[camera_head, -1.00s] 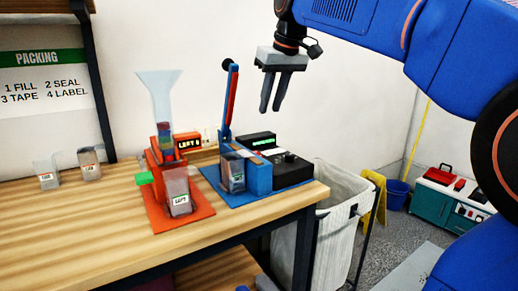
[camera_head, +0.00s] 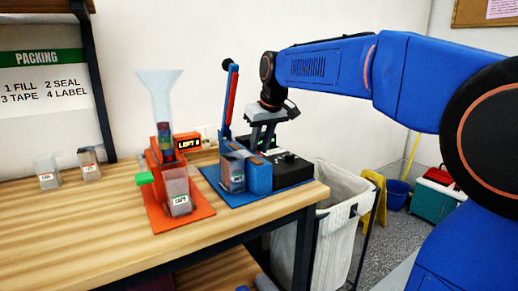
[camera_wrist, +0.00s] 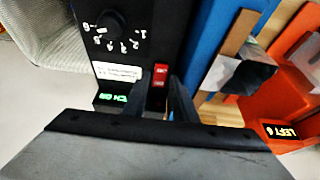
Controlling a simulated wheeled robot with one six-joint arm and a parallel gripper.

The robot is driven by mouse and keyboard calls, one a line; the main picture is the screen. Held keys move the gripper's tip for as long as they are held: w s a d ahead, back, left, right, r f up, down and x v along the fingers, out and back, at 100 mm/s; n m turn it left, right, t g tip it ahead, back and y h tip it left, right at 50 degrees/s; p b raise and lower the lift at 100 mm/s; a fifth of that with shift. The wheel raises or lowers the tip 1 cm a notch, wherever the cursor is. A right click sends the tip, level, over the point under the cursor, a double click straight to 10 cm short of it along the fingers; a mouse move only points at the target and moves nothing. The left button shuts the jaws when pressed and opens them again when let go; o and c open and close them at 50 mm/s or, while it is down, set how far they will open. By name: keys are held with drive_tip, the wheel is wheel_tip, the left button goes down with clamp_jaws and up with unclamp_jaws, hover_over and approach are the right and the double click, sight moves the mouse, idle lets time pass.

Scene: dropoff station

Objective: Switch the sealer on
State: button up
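The sealer is a blue unit (camera_head: 258,178) with a black control box (camera_head: 292,170) on a blue mat, with a raised red and blue lever at its back. In the wrist view, the box's top (camera_wrist: 135,60) carries a numbered dial (camera_wrist: 113,24), a white label, a small green-lit display (camera_wrist: 115,98) and a red rocker switch (camera_wrist: 160,75). The switch position is too blurred to tell. My gripper (camera_head: 261,148) is low over the sealer, fingers pointing down. In the wrist view, its fingertips (camera_wrist: 161,92) are slightly apart and empty, with the switch just beyond the gap between them.
An orange filler (camera_head: 163,180) with a clear funnel and a lit display stands left of the sealer. A pouch (camera_head: 233,174) is at the sealer's front. Two small containers sit on the left of the table (camera_head: 100,220). A white bin (camera_head: 340,190) stands right of the table.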

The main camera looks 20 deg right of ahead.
drive_tip(key=shift+w+f, duration=0.15)
drive_tip(key=shift+f, duration=0.3)
clamp_jaws()
drive_tip(key=shift+w+a+r+g+h, duration=0.1)
drive_tip(key=shift+w+g+h, duration=0.2)
drive_tip(key=shift+g, duration=0.65)
drive_tip(key=shift+w+a+g+h, duration=0.1)
drive_tip(key=shift+w+g+h, duration=0.2)
drive_tip(key=shift+g, duration=0.65)
unclamp_jaws()
drive_tip(key=shift+s, duration=0.1)
